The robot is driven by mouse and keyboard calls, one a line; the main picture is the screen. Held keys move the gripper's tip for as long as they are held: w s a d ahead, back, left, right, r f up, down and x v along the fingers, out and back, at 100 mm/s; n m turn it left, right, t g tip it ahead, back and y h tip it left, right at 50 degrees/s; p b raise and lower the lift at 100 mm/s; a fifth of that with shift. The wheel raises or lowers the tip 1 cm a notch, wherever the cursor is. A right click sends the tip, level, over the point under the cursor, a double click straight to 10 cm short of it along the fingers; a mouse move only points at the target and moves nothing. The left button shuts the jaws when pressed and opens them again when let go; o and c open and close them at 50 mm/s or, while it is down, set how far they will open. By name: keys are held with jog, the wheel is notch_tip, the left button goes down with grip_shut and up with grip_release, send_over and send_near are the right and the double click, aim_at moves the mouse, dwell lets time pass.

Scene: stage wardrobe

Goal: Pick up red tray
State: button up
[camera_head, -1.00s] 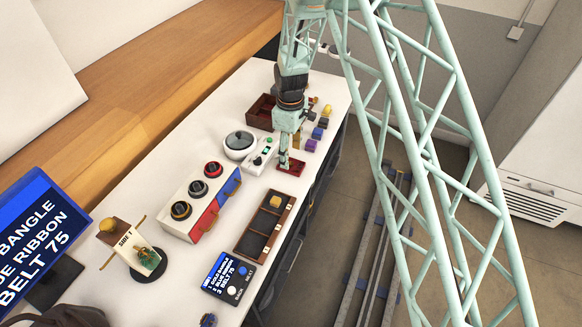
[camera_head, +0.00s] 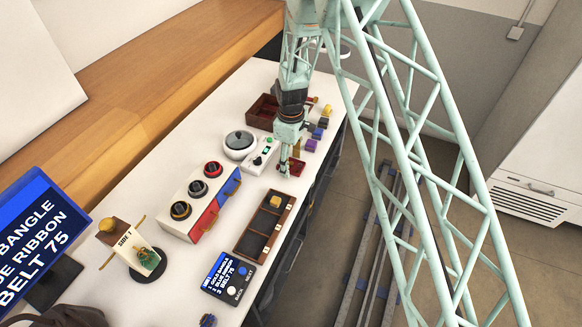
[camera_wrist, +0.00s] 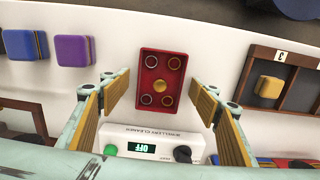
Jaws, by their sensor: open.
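The red tray (camera_wrist: 160,58) lies on the white table in the wrist view. It is a small rectangle with a gold knob in its middle and a ring-like circle near each corner. In the head view the tray (camera_head: 297,168) is partly hidden behind my gripper. My gripper (camera_wrist: 160,92) is open, with one finger to each side of the tray in the wrist view. The fingers appear apart from the tray; their height above it is hard to tell. In the head view my gripper (camera_head: 284,172) is at the tray's left side.
A jewellery cleaner box (camera_wrist: 150,143) stands close beside the tray. Purple (camera_wrist: 73,50) and blue (camera_wrist: 24,44) blocks lie to the left. A compartment tray (camera_wrist: 255,93) with a yellow block is to the right. A brown box (camera_head: 262,111) stands farther back on the table.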

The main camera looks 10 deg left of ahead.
aim_at(291, 164)
jog(key=shift+c, duration=0.8)
jog(key=c, duration=0.8)
jog(key=shift+r, duration=0.1)
jog(key=shift+r, duration=1.55)
jog(key=shift+s+d+r, duration=0.1)
jog(key=shift+s+r, duration=0.05)
jog(key=shift+s, duration=0.1)
jog(key=s+d, duration=0.2)
jog(key=s, duration=0.2)
jog(key=s+d+r, duration=0.1)
jog(key=s+d, duration=0.1)
jog(key=s, duration=0.3)
jog(key=s+d, duration=0.2)
jog(key=s, duration=0.3)
jog(key=shift+s+d+r, duration=0.1)
jog(key=shift+r, duration=0.1)
